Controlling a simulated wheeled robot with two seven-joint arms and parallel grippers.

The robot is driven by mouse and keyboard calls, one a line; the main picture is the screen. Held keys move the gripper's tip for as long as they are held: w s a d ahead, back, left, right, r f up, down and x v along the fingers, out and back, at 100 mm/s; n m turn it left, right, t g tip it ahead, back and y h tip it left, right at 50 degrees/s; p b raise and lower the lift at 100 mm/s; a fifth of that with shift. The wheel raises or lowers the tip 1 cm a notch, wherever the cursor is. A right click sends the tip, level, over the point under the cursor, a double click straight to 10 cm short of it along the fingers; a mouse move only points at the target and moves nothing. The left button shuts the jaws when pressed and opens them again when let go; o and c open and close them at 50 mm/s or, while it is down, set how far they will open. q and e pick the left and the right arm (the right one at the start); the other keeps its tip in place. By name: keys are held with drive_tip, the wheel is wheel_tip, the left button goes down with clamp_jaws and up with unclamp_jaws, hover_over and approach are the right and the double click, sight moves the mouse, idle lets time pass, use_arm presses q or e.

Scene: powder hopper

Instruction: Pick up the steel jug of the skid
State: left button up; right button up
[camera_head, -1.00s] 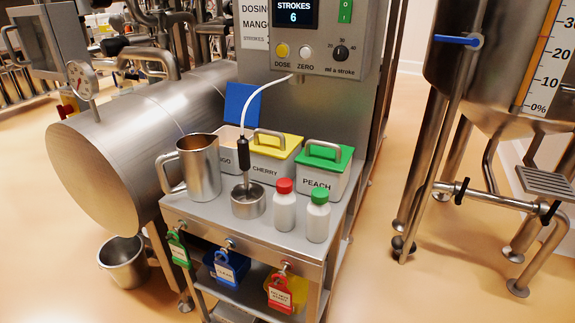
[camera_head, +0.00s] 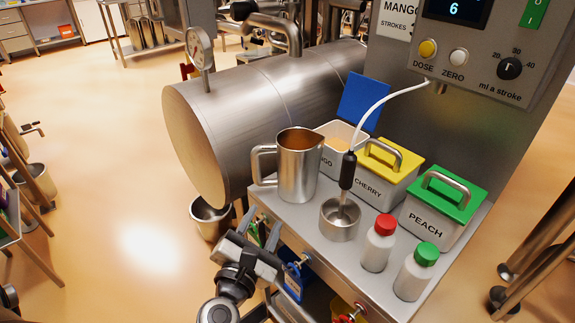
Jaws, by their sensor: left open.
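The steel jug (camera_head: 299,168) stands upright on the steel top of the skid (camera_head: 375,283), at its left end. Its handle (camera_head: 263,166) points left, towards the horizontal steel tank. My left gripper (camera_head: 262,218) is open and empty. It is in front of the skid's left front edge, below and to the left of the jug, apart from it. My right gripper is out of view.
Right of the jug stand a small steel cup (camera_head: 340,220) with a probe, an open mango bin (camera_head: 342,143), a cherry bin (camera_head: 382,178), a peach bin (camera_head: 440,210) and two white bottles (camera_head: 377,248). The steel tank (camera_head: 230,130) lies close behind left.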

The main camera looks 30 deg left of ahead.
use_arm(q)
drive_tip(key=a+n+g+y, duration=0.2)
drive_tip(key=a+n+y, duration=0.25)
drive_tip(key=n, duration=0.45)
drive_tip(key=p, duration=0.2)
approach(255, 171)
drive_tip(key=shift+h, duration=0.45)
drive_tip(key=x, duration=0.5)
drive_tip(key=shift+a+r, duration=0.15)
drive_tip(key=shift+r, duration=0.1)
drive_tip(key=shift+x, duration=3.1)
drive_tip(key=shift+a+f, duration=0.1)
drive_tip(key=shift+s, duration=0.1)
clamp_jaws()
